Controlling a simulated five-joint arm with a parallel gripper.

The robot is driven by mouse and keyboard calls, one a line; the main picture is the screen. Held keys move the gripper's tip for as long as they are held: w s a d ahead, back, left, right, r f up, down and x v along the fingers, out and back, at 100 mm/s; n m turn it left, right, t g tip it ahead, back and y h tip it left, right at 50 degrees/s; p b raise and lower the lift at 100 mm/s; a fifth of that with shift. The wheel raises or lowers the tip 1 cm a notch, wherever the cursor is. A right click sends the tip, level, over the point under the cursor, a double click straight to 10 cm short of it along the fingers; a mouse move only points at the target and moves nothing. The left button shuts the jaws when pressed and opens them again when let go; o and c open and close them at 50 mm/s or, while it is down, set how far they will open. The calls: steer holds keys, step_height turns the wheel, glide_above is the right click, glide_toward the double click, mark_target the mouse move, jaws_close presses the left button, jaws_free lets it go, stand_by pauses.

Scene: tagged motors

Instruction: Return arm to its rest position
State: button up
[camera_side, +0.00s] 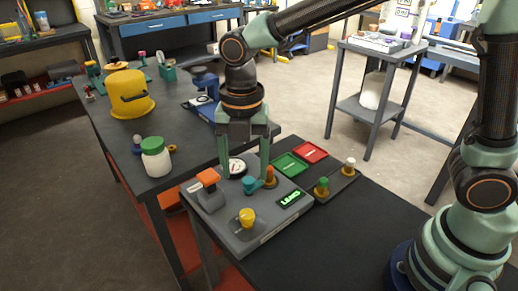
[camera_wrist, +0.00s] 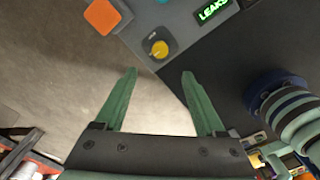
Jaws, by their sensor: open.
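My gripper (camera_side: 243,180) hangs pointing down over the grey panel (camera_side: 262,231) in the side view. Its two green fingers are apart, with nothing held between them. In the wrist view my gripper (camera_wrist: 159,73) is also open and empty, with bare floor and a dark table edge showing between the fingers. The panel's yellow knob (camera_wrist: 158,48) lies just beyond the fingertips there. A small motor-like piece with an orange top (camera_side: 270,175) and a teal knob (camera_side: 250,185) stand close by the right finger; whether they touch it I cannot tell.
The panel carries an orange block (camera_side: 208,178), a dial gauge (camera_side: 237,168) and a lit LEAKS display (camera_side: 290,199). A dark tray (camera_side: 338,184) holds green-topped and white-topped pieces beside green and red plates. A white jar (camera_side: 156,163) and yellow container (camera_side: 128,94) stand left. The front-right table is clear.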

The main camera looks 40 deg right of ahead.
steer(key=s+d+r+m+t, duration=0.2)
steer(key=s+d+r+m, duration=0.1)
steer(key=d+m, duration=0.6)
steer(key=s+d+r+m+t, duration=0.3)
steer(key=d+m, duration=0.6)
steer(key=m, duration=0.9)
steer(key=shift+d+r+t, duration=0.25)
steer(key=shift+r+t, duration=0.05)
steer(key=shift+r, duration=0.35)
steer(key=shift+c, duration=0.3)
